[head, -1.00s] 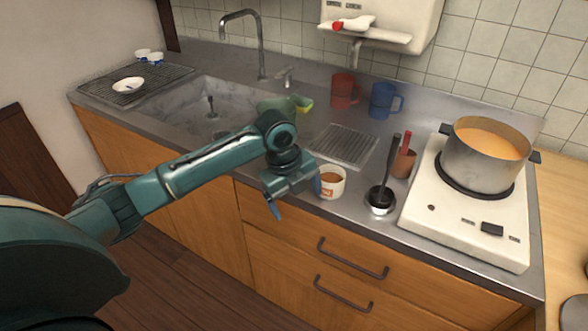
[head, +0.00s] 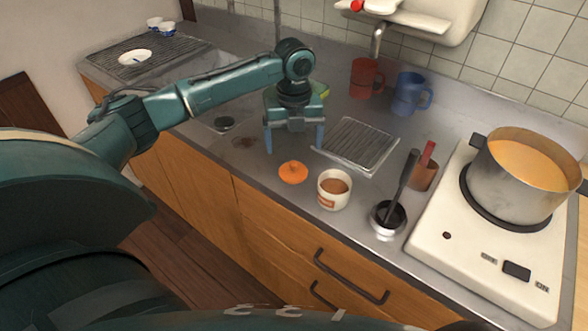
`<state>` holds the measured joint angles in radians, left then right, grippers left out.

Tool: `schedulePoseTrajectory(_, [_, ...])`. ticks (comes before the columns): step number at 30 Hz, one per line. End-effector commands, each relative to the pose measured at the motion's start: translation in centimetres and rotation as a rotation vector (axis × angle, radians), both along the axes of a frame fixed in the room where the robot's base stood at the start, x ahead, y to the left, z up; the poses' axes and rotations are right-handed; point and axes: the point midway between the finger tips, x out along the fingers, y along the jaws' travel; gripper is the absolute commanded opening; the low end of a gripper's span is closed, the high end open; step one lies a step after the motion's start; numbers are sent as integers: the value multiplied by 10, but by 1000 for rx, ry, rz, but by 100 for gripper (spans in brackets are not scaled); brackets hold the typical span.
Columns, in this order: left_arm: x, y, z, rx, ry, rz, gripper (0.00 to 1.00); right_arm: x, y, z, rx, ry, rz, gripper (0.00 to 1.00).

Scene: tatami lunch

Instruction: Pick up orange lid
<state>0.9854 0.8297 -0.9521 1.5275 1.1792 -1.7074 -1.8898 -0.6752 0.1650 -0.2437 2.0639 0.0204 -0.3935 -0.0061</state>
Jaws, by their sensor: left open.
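The orange lid (head: 293,172) lies on the steel counter near its front edge. It is small and round, with a knob on top, and sits just left of a white cup with brown contents (head: 333,189). My left gripper (head: 294,146) points down, open and empty, with its two blue fingers apart. In the picture it is just above and behind the lid, not touching it. My right gripper is not in view.
A ladle in a small pot (head: 388,217), a brown holder (head: 423,174) and a stove (head: 488,240) with a soup pot (head: 519,180) stand right. A wire rack (head: 357,146), red mug (head: 366,78) and blue mug (head: 410,94) are behind. The sink is partly hidden by my arm.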

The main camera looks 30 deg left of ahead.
Motion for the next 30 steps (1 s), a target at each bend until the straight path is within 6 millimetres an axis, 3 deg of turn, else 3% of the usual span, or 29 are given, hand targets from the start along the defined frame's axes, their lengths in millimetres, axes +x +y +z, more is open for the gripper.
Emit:
schedulePoseTrajectory(8, [-2, 0, -23, 1, 1, 1, 89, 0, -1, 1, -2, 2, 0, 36])
schedulePoseTrajectory(18, [-8, -1, -67, 1, 0, 1, 89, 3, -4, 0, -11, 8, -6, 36])
schedulePoseTrajectory(26, [-7, -1, -69, 1, -2, 0, 89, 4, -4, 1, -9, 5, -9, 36])
schedulePoseTrajectory(30, [-7, -1, -69, 1, -2, 0, 77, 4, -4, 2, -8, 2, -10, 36])
